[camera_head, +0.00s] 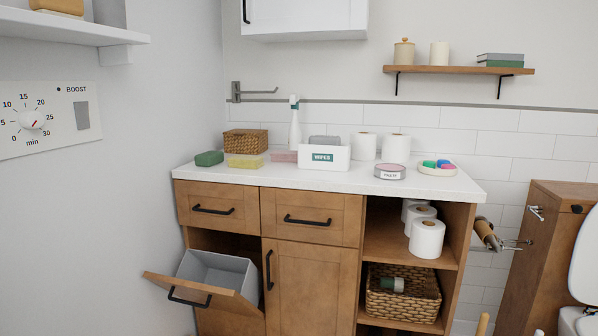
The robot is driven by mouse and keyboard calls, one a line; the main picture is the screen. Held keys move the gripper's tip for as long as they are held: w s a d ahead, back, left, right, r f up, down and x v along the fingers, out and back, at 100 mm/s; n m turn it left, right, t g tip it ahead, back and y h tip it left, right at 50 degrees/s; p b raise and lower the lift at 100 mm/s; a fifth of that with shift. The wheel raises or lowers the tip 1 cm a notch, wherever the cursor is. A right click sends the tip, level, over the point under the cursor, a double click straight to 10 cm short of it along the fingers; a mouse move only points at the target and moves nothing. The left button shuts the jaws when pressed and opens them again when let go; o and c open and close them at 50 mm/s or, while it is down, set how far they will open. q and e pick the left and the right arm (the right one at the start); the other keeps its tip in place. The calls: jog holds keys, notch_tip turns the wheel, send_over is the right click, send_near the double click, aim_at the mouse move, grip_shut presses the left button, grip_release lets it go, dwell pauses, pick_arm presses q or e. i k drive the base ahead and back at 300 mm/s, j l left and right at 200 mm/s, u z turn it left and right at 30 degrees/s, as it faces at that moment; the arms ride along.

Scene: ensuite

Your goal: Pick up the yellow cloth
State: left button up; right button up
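A flat yellow piece, which looks like the folded yellow cloth (245,161), lies on the white countertop (340,181) near its left end. It lies in front of a wicker basket (245,142). A green block like a sponge (209,158) is just to its left. A flat pink piece (284,156) is just to its right. Neither of my grippers is in view.
A white wipes box (324,157), a spray bottle (295,125), paper rolls (364,146) and a round tin (389,172) stand farther right on the counter. Below, a tilt-out bin door (205,289) hangs open. A wall shelf (458,70) is above.

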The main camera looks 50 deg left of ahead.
aim_at(237, 162)
jog(key=u, duration=2)
jog(key=i+l+z, duration=0.3)
jog(key=i, duration=0.25)
jog(key=i+z, duration=0.3)
jog(key=i, duration=0.25)
